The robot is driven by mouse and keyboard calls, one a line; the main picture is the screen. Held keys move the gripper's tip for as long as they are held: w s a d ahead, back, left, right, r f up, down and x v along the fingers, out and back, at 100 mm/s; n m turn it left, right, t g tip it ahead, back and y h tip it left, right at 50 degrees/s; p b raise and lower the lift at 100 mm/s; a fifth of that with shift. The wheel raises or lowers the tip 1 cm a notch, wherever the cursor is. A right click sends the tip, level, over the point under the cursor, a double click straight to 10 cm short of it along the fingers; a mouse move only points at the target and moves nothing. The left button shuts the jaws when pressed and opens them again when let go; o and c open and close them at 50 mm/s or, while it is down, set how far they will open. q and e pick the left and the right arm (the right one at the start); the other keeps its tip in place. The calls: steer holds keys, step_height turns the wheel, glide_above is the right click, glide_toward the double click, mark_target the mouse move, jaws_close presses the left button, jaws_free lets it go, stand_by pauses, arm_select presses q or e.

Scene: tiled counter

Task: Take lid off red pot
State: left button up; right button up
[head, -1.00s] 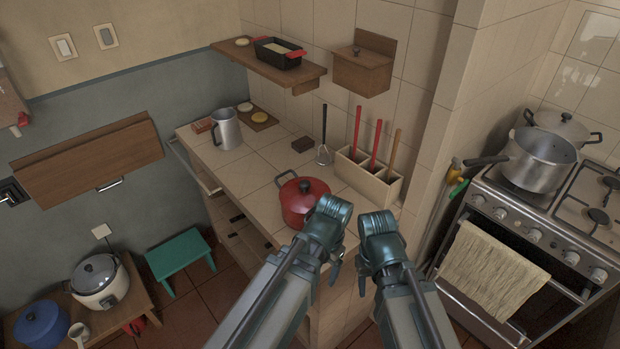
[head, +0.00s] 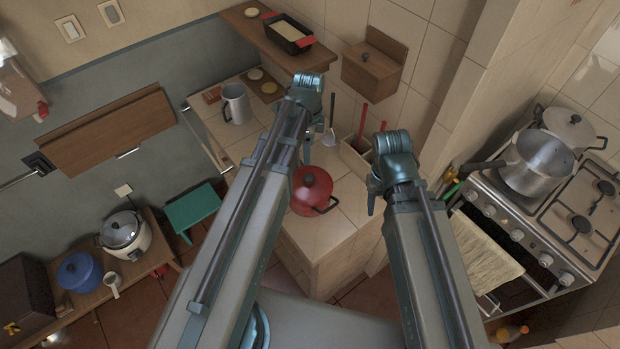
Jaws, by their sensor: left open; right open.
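The red pot (head: 305,199) stands on the tiled counter (head: 345,225) near its front end, with its red lid (head: 313,184) on top and a dark knob in the middle. A dark side handle shows at its lower right. My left arm crosses in front of the pot's left side and hides part of it. My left gripper (head: 305,150) is beyond the pot, over the counter, open and mostly hidden behind its own wrist. My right gripper (head: 371,203) is open and empty, to the right of the pot and apart from it.
A wooden utensil box (head: 355,158) with red-handled tools stands behind the pot, near my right gripper. A metal mug (head: 236,104) stands at the counter's far left. A wooden shelf (head: 262,36) holds a black loaf tin (head: 287,34). The stove (head: 540,215) is at right.

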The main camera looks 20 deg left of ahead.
arm_select(q)
steer(key=b, duration=0.9)
glide_above(309, 177)
steer(key=shift+s+f, duration=0.1)
steer(key=shift+f, duration=4.25)
steer(key=f+b, duration=0.4)
steer(key=f, duration=0.1)
steer(key=shift+w+f+b, duration=0.15)
steer(key=shift+w+b, duration=0.05)
steer(key=shift+b, duration=0.2)
jaws_close()
